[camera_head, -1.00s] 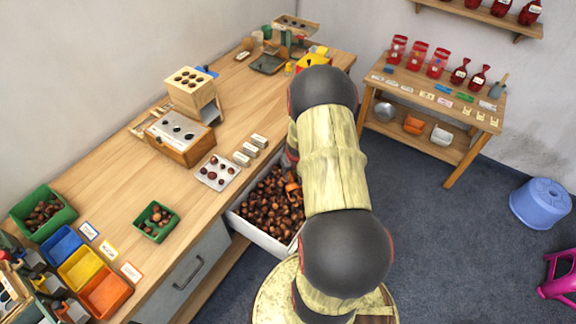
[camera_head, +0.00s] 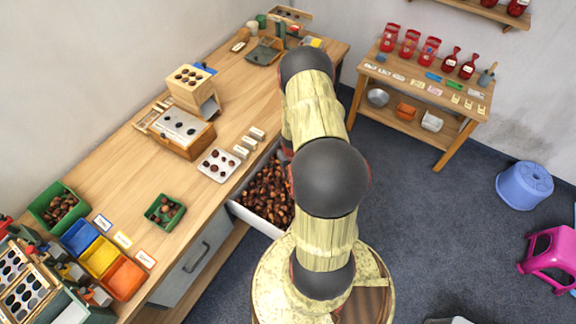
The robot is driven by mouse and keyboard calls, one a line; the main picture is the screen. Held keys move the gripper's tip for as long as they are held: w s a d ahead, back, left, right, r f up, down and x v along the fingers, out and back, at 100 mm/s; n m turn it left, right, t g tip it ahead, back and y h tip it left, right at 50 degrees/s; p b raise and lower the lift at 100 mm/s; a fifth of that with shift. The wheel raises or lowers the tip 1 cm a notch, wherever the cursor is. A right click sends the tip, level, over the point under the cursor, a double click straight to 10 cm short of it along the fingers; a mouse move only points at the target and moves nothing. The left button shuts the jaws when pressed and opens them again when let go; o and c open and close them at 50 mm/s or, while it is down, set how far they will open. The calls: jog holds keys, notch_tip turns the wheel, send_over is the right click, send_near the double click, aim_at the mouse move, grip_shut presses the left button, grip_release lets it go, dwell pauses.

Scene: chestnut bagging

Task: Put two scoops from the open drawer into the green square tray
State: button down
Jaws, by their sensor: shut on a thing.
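The open drawer (camera_head: 258,222) is white-walled, full of brown chestnuts (camera_head: 268,193), and pulled out from the bench front. The small green square tray (camera_head: 178,217) stands on the bench top, left of the drawer, with a few chestnuts in it. My arm rises in the middle of the picture and reaches over the drawer's right side. My gripper is hidden behind my own arm links, so its jaws and anything in them do not show. No scoop can be made out clearly now.
A larger green bin (camera_head: 73,188) of chestnuts and blue, yellow and orange (camera_head: 124,279) bins stand at the bench's left. A white card (camera_head: 218,165) with chestnuts and a wooden box (camera_head: 181,133) lie behind. Stools (camera_head: 525,186) and a side table (camera_head: 425,95) stand right.

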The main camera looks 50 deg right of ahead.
jog(key=shift+s+a+g+p, duration=0.3)
jog(key=shift+s+p, duration=0.1)
jog(key=shift+p, duration=2.45)
jog(key=shift+y+p, duration=0.3)
jog(key=shift+p, duration=0.1)
jog(key=shift+w+d+r+g+p, duration=0.15)
jog(key=shift+r+g+p, duration=0.15)
jog(key=shift+p, duration=0.95)
jog(key=shift+r+p, duration=0.2)
jog(key=shift+p, duration=1)
jog(key=shift+w+d+g+y+b, duration=0.2)
jog(key=shift+w+g+y+b, duration=0.1)
jog(key=shift+g+y+b, duration=0.15)
jog(key=shift+r+g, duration=0.25)
jog(key=shift+r, duration=0.15)
jog(key=shift+g+y, duration=0.35)
jog(key=shift+g, duration=0.15)
jog(key=shift+v, duration=2.05)
jog(key=shift+w, duration=0.1)
